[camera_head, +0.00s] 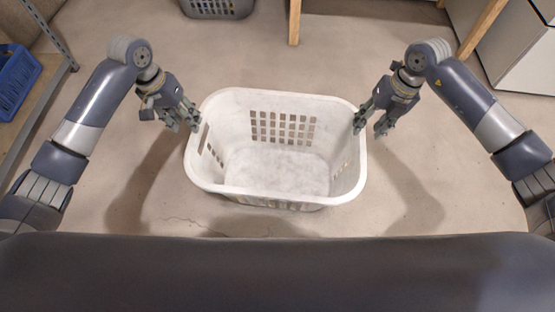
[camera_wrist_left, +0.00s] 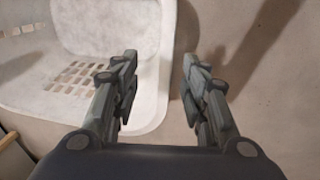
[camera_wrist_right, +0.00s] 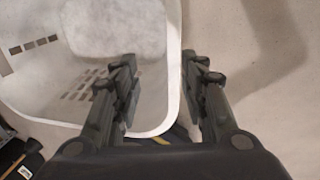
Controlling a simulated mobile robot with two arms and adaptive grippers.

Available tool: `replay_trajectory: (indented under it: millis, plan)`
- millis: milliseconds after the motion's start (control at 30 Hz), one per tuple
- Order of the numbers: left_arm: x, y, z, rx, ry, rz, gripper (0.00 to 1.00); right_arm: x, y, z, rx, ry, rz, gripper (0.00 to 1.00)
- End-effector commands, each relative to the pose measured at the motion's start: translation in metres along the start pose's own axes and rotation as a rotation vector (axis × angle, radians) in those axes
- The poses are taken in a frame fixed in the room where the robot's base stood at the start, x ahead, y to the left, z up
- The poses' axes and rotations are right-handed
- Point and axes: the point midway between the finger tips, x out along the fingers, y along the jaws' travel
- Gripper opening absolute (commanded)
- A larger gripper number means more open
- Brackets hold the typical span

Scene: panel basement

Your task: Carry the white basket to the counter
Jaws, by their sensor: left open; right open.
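The white basket (camera_head: 275,195) stands upright and empty on the floor in front of me, with slotted holes in its walls. My left gripper (camera_head: 184,124) is open at the basket's left rim. In the left wrist view, the basket's rim (camera_wrist_left: 163,75) lies between the two fingers (camera_wrist_left: 158,70) or just ahead of them. My right gripper (camera_head: 368,124) is open at the right rim. In the right wrist view, the rim (camera_wrist_right: 173,70) runs toward the gap between the fingers (camera_wrist_right: 158,68). I cannot tell whether either gripper touches the basket. The counter cannot be made out for certain.
A grey basket (camera_head: 217,8) sits on the floor at the back. A blue crate (camera_head: 16,80) rests on a shelf at the left. A wooden post (camera_head: 295,22) and a white cabinet (camera_head: 520,50) are at the back and right. The floor around the white basket is clear.

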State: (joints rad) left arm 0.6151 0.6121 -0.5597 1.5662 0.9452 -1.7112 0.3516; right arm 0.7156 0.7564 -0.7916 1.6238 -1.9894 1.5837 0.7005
Motion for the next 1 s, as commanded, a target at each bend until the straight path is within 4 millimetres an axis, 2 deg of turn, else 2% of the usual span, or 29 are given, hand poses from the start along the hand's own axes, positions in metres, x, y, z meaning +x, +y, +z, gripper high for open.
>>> replay_trajectory:
  millis: [33, 133, 400, 533, 667, 1000]
  plan:
    - [-0.002, -0.004, 0.003, -0.008, -0.023, -0.007, 0.41, -0.002, -0.009, 0.005, 0.012, -0.012, -0.025, 0.4]
    - [-0.004, -0.008, 0.008, -0.015, -0.048, -0.013, 0.41, -0.004, -0.016, 0.01, 0.025, -0.024, -0.05, 0.4]
    - [-0.004, -0.008, 0.008, -0.015, -0.049, -0.014, 0.41, -0.004, -0.017, 0.009, 0.025, -0.024, -0.05, 0.4]
    - [0.003, -0.008, 0.009, -0.015, -0.05, -0.013, 0.41, 0.002, -0.017, 0.009, 0.025, -0.022, -0.05, 0.4]
    - [0.02, -0.008, 0.01, -0.014, -0.051, -0.013, 0.41, 0.02, -0.017, 0.009, 0.026, -0.019, -0.049, 0.4]
    - [0.08, -0.009, 0.013, -0.015, -0.05, -0.013, 0.41, 0.079, -0.02, 0.01, 0.024, -0.02, -0.049, 0.4]
